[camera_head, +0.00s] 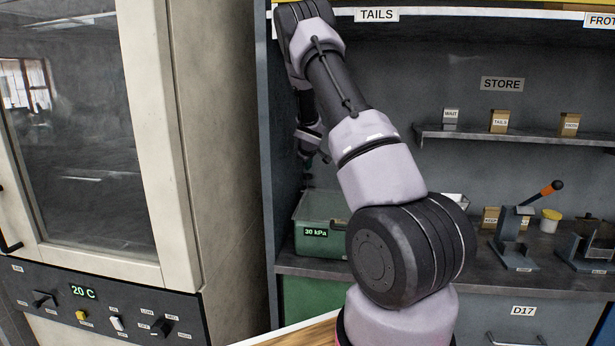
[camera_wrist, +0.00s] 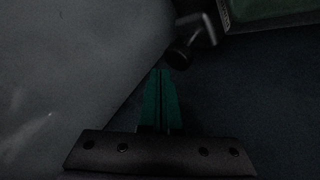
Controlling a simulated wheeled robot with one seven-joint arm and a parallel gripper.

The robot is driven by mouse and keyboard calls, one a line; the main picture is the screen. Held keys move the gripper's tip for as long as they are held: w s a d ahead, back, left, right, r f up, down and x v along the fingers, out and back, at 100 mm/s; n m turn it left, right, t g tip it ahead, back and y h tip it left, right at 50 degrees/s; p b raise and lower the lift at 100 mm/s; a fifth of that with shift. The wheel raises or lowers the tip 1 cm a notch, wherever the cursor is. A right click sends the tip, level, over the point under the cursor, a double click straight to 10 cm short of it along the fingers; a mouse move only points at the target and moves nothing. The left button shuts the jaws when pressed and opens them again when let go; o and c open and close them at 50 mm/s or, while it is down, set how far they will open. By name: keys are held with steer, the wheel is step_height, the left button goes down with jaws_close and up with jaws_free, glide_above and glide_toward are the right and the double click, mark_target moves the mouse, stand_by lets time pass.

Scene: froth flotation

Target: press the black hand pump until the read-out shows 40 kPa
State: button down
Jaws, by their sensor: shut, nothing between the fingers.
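The green tub (camera_head: 337,242) stands on the bench at the left end of the bay, partly behind my arm. Its read-out (camera_head: 315,232) shows 30 kPa. In the wrist view, a dark round knob on a grey bent bracket, which looks like the black hand pump (camera_wrist: 180,53), shows beside the tub's corner (camera_wrist: 265,18). My gripper (camera_wrist: 161,72) is shut and empty, its green fingertips just below the knob in that view. I cannot tell whether they touch it. In the head view the pump is too small and dark to make out clearly.
A white oven-like cabinet (camera_head: 190,130) stands at the left, and the bay's grey side wall is close to my gripper. A shelf (camera_head: 520,137) with small boxes hangs at the back.

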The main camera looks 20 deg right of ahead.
mark_target(308, 176)
steer(key=shift+r, duration=2.4)
steer(key=shift+s, duration=0.1)
